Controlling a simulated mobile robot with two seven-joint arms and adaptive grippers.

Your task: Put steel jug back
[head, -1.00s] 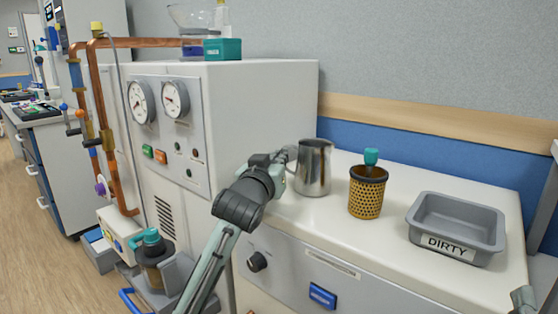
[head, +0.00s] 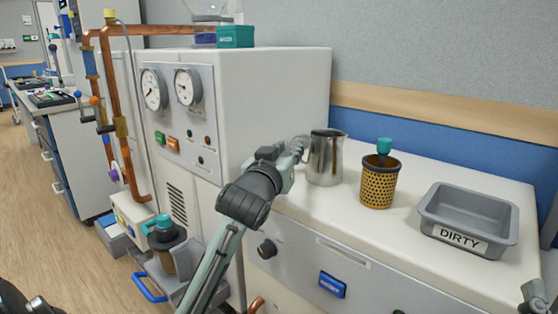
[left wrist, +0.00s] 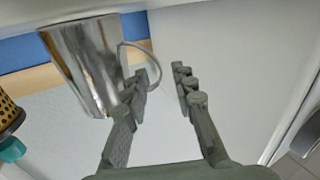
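The steel jug (head: 325,160) stands upright on the white counter, its handle on the left, facing my left gripper (head: 291,156). In the left wrist view the jug (left wrist: 82,65) is at upper left, appearing tilted by the camera angle. There my left gripper (left wrist: 163,80) is open, with a clear gap between its fingers. The left finger overlaps the handle loop, whose outer curve shows between the fingers; I cannot tell whether they touch. Part of what looks like my right gripper (head: 537,296) shows at the head view's lower right edge; its opening is unclear.
A yellow perforated cup (head: 378,188) with a teal-topped tool stands right of the jug. A grey tray marked DIRTY (head: 470,213) is farther right. The white cabinet with gauges (head: 270,105) rises close behind and left of the gripper. A teal-lidded container (head: 170,247) sits lower left.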

